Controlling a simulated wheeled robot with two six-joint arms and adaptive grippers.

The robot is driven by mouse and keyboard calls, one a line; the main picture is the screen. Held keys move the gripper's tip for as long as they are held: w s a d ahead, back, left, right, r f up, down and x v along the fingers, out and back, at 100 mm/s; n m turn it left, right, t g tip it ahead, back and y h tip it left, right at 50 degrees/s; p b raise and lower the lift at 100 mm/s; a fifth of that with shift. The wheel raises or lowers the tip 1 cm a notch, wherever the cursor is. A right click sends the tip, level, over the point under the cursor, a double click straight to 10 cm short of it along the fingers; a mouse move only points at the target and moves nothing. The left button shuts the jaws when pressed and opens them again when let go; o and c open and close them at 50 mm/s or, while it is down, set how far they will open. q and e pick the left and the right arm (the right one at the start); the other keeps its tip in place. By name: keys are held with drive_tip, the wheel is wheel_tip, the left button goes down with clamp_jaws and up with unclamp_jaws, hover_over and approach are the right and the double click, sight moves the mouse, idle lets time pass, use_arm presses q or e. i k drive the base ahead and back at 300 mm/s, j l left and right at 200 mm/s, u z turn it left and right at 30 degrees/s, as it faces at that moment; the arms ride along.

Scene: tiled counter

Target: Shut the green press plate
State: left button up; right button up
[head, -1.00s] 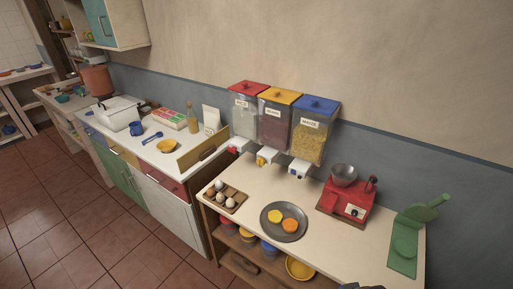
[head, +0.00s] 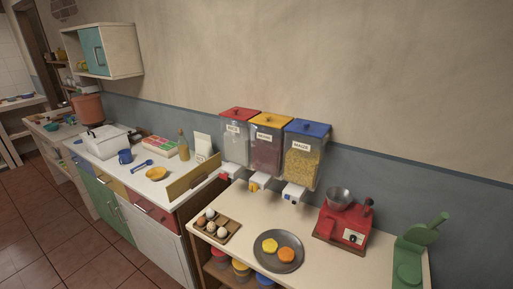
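The green press (head: 408,262) stands at the right end of the near counter, close to the wall. Its round upper plate (head: 421,234) is raised and tilted on the hinge, with a handle (head: 438,219) pointing up and right. A round lower plate (head: 409,272) lies on the green base, so the press is open. Neither of my grippers shows in the head view now.
A red grinder (head: 343,226) with a metal bowl stands left of the press. A grey plate (head: 278,252) with yellow and orange discs and an egg tray (head: 216,226) lie further left. Dispensers (head: 268,145) hang on the wall. Bare counter (head: 340,268) lies in front of the grinder.

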sight(421, 233)
drive_tip(key=k+j, duration=0.15)
drive_tip(key=j, duration=0.2)
drive_tip(key=k+j, duration=0.15)
drive_tip(key=j, duration=0.2)
drive_tip(key=z, duration=1.65)
drive_tip(key=i+j+z, duration=0.15)
drive_tip(key=j+z, duration=0.15)
drive_tip(key=j, duration=0.35)
drive_tip(key=j+z, duration=0.35)
drive_tip(key=j, duration=0.3)
drive_tip(key=i, duration=0.05)
